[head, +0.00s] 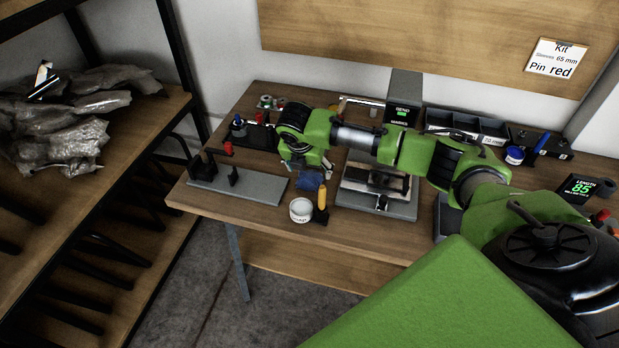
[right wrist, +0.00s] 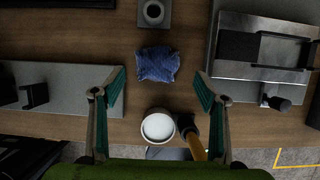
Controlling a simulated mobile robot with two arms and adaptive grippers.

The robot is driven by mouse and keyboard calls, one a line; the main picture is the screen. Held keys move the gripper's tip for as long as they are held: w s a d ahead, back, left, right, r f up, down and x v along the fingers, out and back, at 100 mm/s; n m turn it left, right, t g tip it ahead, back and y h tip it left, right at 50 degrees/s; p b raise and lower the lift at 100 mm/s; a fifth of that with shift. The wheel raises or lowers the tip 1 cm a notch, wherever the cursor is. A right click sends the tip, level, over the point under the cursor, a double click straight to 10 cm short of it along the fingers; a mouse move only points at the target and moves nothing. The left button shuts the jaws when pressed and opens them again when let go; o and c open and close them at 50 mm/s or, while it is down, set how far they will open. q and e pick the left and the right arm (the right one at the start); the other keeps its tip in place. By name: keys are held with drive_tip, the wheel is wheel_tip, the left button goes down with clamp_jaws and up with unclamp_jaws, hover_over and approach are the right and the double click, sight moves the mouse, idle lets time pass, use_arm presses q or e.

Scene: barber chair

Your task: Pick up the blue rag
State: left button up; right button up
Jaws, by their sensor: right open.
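The blue rag (right wrist: 158,64) lies crumpled on the wooden table in the right wrist view. In the head view the rag (head: 310,180) shows partly, below my right gripper (head: 308,162). In the right wrist view my right gripper (right wrist: 161,82) is open, with its two fingers wide apart. The rag appears just beyond the fingertips, roughly centred between them. Nothing is between the fingers that I can see to be held. My left gripper is not in view.
A white jar (head: 301,210) and a yellow-handled tool (head: 322,197) stand close to the rag at the table's front edge. A grey fixture plate (head: 240,186) is to the left and a metal fixture (head: 376,203) to the right. Bins (head: 466,125) line the back.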

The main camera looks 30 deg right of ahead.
sight(309, 175)
drive_tip(key=shift+w+d+f, duration=0.1)
drive_tip(key=shift+w+f, duration=0.1)
drive_tip(key=shift+f, duration=0.2)
drive_tip(key=shift+w+f, duration=0.2)
drive_tip(key=shift+f, duration=0.05)
drive_tip(key=p+x, duration=0.1)
drive_tip(key=x, duration=0.3)
drive_tip(key=shift+f, duration=0.3)
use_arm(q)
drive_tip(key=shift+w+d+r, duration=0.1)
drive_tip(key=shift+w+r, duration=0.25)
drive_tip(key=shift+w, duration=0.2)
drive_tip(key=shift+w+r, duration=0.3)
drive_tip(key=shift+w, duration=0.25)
use_arm(e)
drive_tip(key=shift+w+f, duration=0.1)
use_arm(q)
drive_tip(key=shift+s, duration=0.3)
use_arm(e)
drive_tip(key=c, duration=1.2)
